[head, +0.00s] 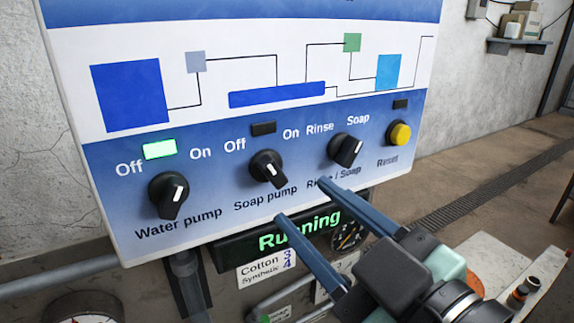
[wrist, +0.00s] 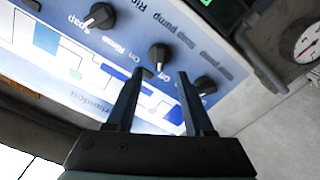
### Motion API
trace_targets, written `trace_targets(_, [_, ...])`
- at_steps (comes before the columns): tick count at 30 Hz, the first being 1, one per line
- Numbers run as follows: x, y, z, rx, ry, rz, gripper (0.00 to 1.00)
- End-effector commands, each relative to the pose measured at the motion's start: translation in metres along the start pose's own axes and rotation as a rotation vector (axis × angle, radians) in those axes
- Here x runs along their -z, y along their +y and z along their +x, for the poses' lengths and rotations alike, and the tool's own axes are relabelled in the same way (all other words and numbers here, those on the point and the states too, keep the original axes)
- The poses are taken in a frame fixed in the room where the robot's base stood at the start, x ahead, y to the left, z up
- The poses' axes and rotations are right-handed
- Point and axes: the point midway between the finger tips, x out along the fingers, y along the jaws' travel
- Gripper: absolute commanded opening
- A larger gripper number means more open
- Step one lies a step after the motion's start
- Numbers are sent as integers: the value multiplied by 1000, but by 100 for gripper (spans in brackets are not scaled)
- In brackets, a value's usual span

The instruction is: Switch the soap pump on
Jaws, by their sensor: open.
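The soap pump knob (head: 268,168) is black with a white mark, between "Off" and "On" on the blue and white panel. The indicator (head: 263,128) above it is dark. My gripper (head: 301,200) is open and empty, its two blue fingers reaching toward the panel from the lower right. In the head view the fingertips are below and right of the soap pump knob. In the wrist view the knob (wrist: 160,55) appears just beyond the gap between the fingertips (wrist: 160,74). I cannot tell the exact distance to it.
The water pump knob (head: 168,195) is on the left under a lit green indicator (head: 160,149). The rinse/soap knob (head: 345,150) and yellow reset button (head: 400,133) are on the right. A "Running" display (head: 300,232) and pipes are below the panel.

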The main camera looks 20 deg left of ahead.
Motion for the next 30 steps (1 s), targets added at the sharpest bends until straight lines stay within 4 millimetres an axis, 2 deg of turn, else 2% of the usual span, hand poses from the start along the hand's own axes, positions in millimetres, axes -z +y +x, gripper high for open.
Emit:
trace_targets(3, [4, 1, 26, 5, 0, 3, 52])
trace_targets(9, [2, 1, 54, 3, 0, 2, 52])
trace_targets(15, [0, 0, 64, 0, -1, 0, 52])
trace_targets(22, [0, 0, 64, -1, -1, 0, 52])
trace_targets(23, [0, 0, 64, -1, -1, 0, 49])
trace_targets(30, [0, 0, 64, -1, -1, 0, 6])
